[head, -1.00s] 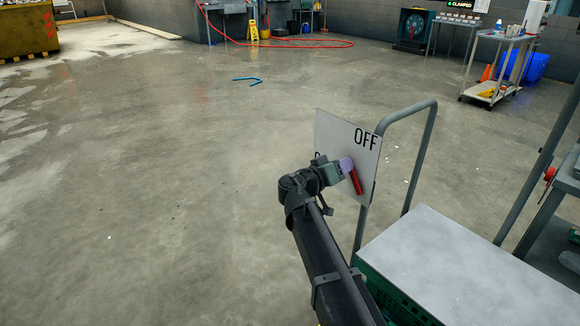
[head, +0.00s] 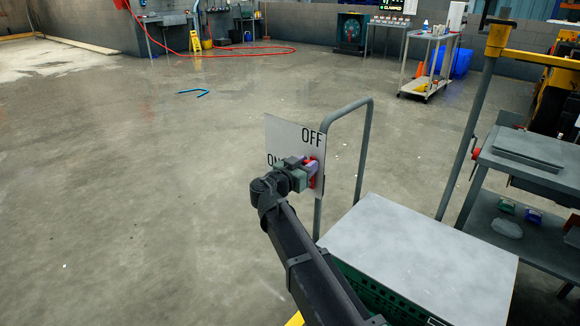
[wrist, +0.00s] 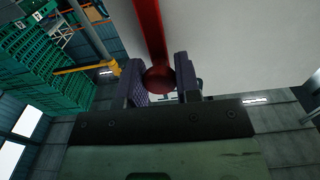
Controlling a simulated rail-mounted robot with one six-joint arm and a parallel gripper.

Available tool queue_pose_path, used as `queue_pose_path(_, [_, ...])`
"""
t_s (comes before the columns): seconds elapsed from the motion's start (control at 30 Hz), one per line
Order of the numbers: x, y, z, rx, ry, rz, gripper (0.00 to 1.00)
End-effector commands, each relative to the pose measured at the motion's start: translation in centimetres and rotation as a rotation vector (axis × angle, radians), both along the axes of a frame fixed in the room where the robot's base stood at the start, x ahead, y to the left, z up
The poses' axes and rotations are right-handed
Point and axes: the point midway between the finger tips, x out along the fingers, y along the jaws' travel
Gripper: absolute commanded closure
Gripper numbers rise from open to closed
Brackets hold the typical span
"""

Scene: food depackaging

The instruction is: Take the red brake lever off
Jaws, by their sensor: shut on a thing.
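The red lever (head: 317,181) is on a white panel (head: 285,133) marked OFF at the upper right and ON at the left. My gripper (head: 308,168) is at the panel's lower right and covers much of the lever in the head view. In the wrist view the lever's red shaft (wrist: 148,30) runs up from a round red knob (wrist: 159,80). My gripper's purple finger pads (wrist: 160,84) stand on both sides of the knob, shut on it. The lever's exact angle against the panel cannot be told from the head view.
The panel stands by a grey handrail (head: 368,130) of a cart with a flat grey top (head: 400,240). A grey shelf unit (head: 525,165) and a yellow-topped post (head: 480,90) are at the right. Open concrete floor (head: 130,200) lies to the left.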

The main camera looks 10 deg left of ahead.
Motion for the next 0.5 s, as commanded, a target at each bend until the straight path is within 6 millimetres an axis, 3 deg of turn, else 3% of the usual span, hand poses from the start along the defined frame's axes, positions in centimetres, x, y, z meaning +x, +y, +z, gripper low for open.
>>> queue_pose_path(0.4, [0.04,-0.32,-0.02,0.008,-0.003,-0.004,1.00])
queue_pose_path(0.43, [0.04,-0.32,-0.02,0.007,-0.002,-0.004,0.65])
queue_pose_path(0.5, [0.04,-0.31,-0.01,0.007,-0.002,-0.004,0.54])
